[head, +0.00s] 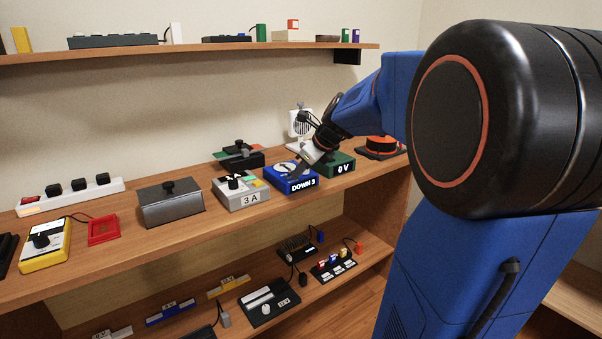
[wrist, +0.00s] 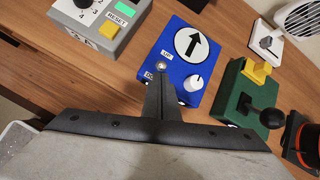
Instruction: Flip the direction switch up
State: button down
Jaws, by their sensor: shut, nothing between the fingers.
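The direction switch is on a blue box (head: 284,182) on the upper shelf, whose front display reads "DOWN 3". In the wrist view, the blue box (wrist: 206,66) has a white dial with a black arrow, a white knob and an "UP" label near its left edge. A small silver tip, likely the switch lever (wrist: 161,66), shows right at my fingertips; its lower part is hidden. My gripper (wrist: 160,76) is shut and empty, with its tips over the box's left edge. Touching or apart cannot be told. In the head view, my gripper (head: 299,170) is above the box.
A grey box marked "3 A" (head: 240,197) stands to the left. A green box marked "0 V" (head: 338,166) with a yellow switch and black ball lever stands close on the right. A white fan (head: 300,121) stands behind. Bare wood lies in front.

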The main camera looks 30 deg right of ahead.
jog(key=shift+w+r+g, duration=0.25)
jog(key=shift+g, duration=0.45)
jog(key=shift+w+r+g, duration=0.3)
jog(key=shift+w+g, duration=0.15)
jog(key=shift+g, duration=0.45)
jog(key=g, duration=0.1)
jog(key=w+g, duration=0.1)
jog(key=g, duration=0.1)
jog(key=shift+w+r, duration=0.3)
jog(key=shift+r, duration=0.05)
jog(key=shift+s, duration=0.1)
jog(key=shift+r, duration=0.25)
jog(key=shift+r, duration=0.6)
